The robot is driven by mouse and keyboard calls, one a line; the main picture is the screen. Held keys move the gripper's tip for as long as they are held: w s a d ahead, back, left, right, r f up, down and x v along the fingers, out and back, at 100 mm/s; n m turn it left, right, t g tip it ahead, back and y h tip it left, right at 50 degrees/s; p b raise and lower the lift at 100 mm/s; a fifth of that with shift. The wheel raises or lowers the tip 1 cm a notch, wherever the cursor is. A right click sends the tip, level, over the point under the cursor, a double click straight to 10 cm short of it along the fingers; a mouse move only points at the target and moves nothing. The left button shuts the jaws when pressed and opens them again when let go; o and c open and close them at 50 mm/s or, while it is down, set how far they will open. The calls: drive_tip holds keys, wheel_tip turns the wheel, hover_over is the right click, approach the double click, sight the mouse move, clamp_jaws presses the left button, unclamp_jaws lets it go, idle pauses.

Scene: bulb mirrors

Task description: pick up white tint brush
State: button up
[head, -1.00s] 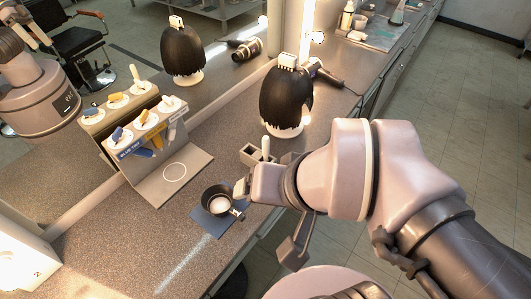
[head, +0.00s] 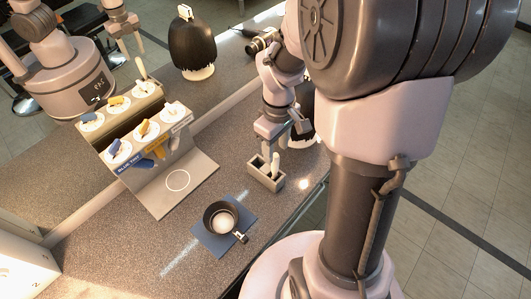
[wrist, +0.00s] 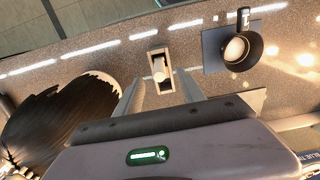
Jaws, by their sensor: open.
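The white tint brush (head: 275,165) stands upright in a small grey holder box (head: 262,183) on the counter, its pale handle sticking up. In the wrist view the brush (wrist: 159,70) shows end-on inside the box (wrist: 169,88). My gripper (head: 268,150) points down just above the box. In the wrist view the open fingers of my gripper (wrist: 161,85) lie to either side of the box and brush, with nothing held. I cannot tell the exact height gap.
A dark bowl (head: 210,212) with pale contents sits on a blue mat (head: 205,242) nearby. A dark-haired mannequin head (wrist: 60,112) stands close beside my gripper.

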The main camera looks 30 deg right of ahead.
sight(275, 162)
drive_tip(key=f+b, duration=0.1)
drive_tip(key=f, duration=0.3)
drive_tip(key=f+b, duration=0.2)
drive_tip(key=f, duration=0.1)
drive_tip(key=shift+w+f+b, duration=0.2)
drive_tip(key=shift+f+b, duration=0.1)
drive_tip(key=shift+f, duration=0.1)
drive_tip(key=shift+r, duration=0.15)
clamp_jaws()
